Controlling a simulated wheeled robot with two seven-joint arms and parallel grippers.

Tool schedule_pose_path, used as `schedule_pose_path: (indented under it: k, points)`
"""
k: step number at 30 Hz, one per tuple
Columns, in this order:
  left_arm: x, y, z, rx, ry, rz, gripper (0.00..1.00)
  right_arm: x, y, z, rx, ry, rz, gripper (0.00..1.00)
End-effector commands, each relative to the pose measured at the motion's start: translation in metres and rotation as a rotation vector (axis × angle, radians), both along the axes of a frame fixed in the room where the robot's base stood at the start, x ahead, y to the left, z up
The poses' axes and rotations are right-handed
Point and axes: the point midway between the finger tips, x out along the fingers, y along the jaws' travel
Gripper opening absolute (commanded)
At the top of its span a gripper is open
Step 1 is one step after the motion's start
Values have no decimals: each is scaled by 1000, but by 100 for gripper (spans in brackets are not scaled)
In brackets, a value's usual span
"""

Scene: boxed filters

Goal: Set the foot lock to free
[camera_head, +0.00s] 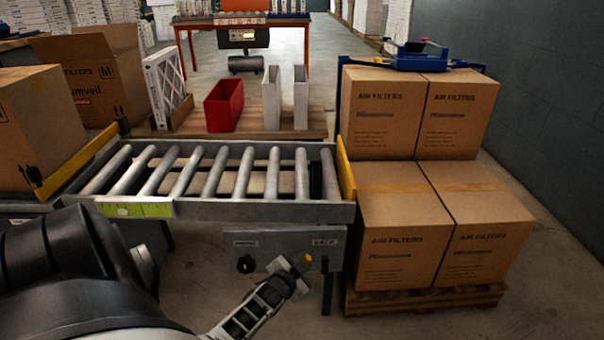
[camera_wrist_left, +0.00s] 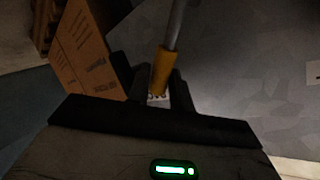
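A grey panel (camera_head: 275,244) hangs under the front right of the roller conveyor. It carries a black knob (camera_head: 246,264) at left and two small labels, too small to read surely. A yellow-ended lever (camera_head: 305,260) is at the panel's lower right; in the left wrist view it is a grey rod with a yellow grip (camera_wrist_left: 161,72). My left gripper (camera_head: 294,275) reaches it from the lower left. Its fingers (camera_wrist_left: 160,88) lie on both sides of the yellow grip and look shut on it. Which lock setting the lever stands in cannot be told. My right gripper is not in view.
The roller conveyor (camera_head: 222,209) spans above the panel. Stacked filter cartons (camera_head: 405,240) stand on a pallet (camera_head: 425,300) close on the right. A dark upright bar (camera_head: 326,286) is just right of the lever. Open floor lies below the panel.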

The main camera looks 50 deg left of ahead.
Motion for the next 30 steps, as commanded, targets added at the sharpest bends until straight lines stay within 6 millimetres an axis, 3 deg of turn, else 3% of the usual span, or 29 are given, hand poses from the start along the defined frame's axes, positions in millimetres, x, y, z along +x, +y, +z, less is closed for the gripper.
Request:
schedule_pose_path:
  k: [2,14,18,21,30]
  points:
    - [0,-1,-1,-1,2,-1,41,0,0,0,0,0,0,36]
    - [-8,-4,4,-2,1,1,41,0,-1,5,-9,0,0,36]
    - [-29,-13,15,-3,2,0,41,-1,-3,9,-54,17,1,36]
    - [-50,-21,25,-4,2,1,41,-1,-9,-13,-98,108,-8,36]
    - [-109,-47,48,-4,3,0,41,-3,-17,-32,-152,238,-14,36]
